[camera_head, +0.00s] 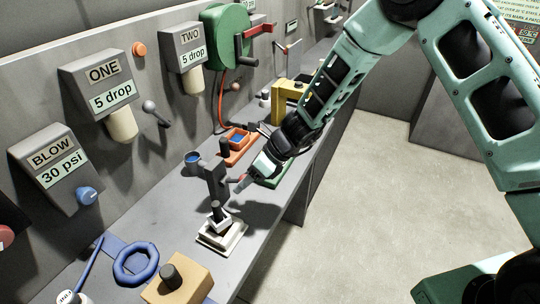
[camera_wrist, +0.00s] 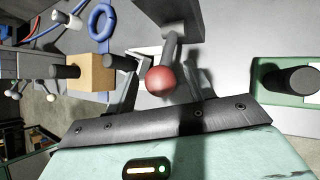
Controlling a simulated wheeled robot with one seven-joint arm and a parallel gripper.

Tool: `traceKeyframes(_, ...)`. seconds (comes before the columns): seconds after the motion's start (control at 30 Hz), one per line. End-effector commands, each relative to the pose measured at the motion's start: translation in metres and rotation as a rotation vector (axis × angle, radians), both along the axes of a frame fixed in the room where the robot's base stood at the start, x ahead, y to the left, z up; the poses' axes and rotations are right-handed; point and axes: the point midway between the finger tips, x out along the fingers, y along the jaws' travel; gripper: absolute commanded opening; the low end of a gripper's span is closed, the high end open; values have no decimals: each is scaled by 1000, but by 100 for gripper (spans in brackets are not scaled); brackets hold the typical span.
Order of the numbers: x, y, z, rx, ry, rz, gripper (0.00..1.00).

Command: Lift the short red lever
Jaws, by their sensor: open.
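A short lever with a red ball knob (camera_wrist: 160,81) on a grey rod shows in the middle of the wrist view. In the head view its small red tip (camera_head: 237,181) sticks out from a dark upright stand on the bench. My gripper (camera_head: 251,179) is open beside this tip, at the stand's right. In the wrist view the knob lies between the dark finger shapes; I cannot tell whether they touch it. My gripper partly hides the lever in the head view.
The stand's pale base (camera_head: 222,235) sits on the grey bench. An orange tray (camera_head: 237,154) and a green tray (camera_wrist: 265,92) are close by. A tan block (camera_head: 178,279) and blue ring (camera_head: 136,264) lie at the near end. A longer red lever (camera_head: 258,29) sits on a green wall unit.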

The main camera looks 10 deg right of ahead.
Motion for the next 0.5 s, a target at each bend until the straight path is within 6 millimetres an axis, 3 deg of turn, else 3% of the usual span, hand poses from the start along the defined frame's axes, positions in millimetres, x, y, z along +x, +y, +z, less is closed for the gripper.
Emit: traceKeyframes(0.5, -3, -79, 86, 1, -6, -3, 53)
